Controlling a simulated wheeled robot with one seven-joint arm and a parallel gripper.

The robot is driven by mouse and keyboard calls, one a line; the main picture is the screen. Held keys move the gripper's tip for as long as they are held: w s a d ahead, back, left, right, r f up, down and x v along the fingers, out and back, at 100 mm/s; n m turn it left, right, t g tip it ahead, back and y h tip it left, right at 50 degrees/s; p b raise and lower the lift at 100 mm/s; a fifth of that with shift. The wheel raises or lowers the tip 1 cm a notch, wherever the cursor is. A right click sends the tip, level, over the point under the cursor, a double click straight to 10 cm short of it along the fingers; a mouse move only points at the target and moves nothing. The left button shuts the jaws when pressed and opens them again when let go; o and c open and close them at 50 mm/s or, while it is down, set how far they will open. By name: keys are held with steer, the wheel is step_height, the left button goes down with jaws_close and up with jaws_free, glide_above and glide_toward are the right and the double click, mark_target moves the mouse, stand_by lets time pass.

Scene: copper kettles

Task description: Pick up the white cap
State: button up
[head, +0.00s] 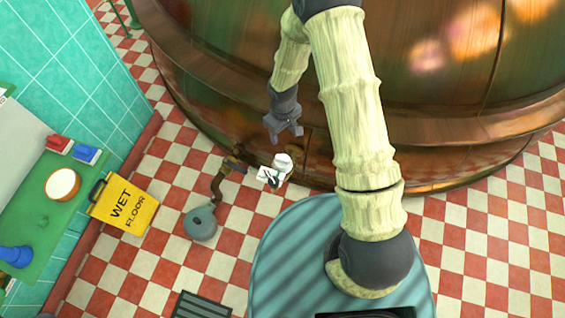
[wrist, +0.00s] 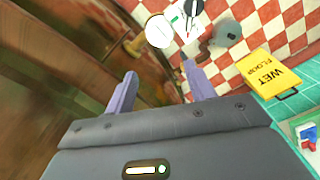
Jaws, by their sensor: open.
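The white cap (head: 283,161) is a small round white thing low in front of the copper kettle, and it also shows at the top of the wrist view (wrist: 158,31). It lies beside a white sheet or board (head: 265,174) with a dark item on it. What the cap rests on is hard to tell. My gripper (head: 284,137) is open and empty, just above the cap in the head view. In the wrist view, my two fingers (wrist: 160,72) are spread apart, and the cap appears beyond their tips, not between them.
The large copper kettle (head: 230,90) curves close behind my gripper. A brown pipe (head: 218,185) and a grey round piece (head: 201,223) stand left of the cap. A yellow wet-floor sign (head: 125,206) and a green shelf (head: 50,215) are further left. Checkered floor (head: 160,262) is clear between.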

steer(key=s+d+r+m+t, duration=0.1)
steer(key=s+d+r+m, duration=0.1)
steer(key=d+r, duration=0.35)
steer(key=s+d+r+m, duration=0.1)
steer(key=d+r+m, duration=0.15)
steer(key=r, duration=0.65)
steer(key=s+d+r+m+t, duration=0.1)
steer(key=s+d+r+m, duration=0.2)
steer(key=s+r, duration=0.6)
steer(key=shift+s+d+r+t, duration=0.25)
steer(key=shift+d+r+t, duration=0.1)
steer(key=shift+d, duration=0.85)
steer(key=shift+m, duration=0.25)
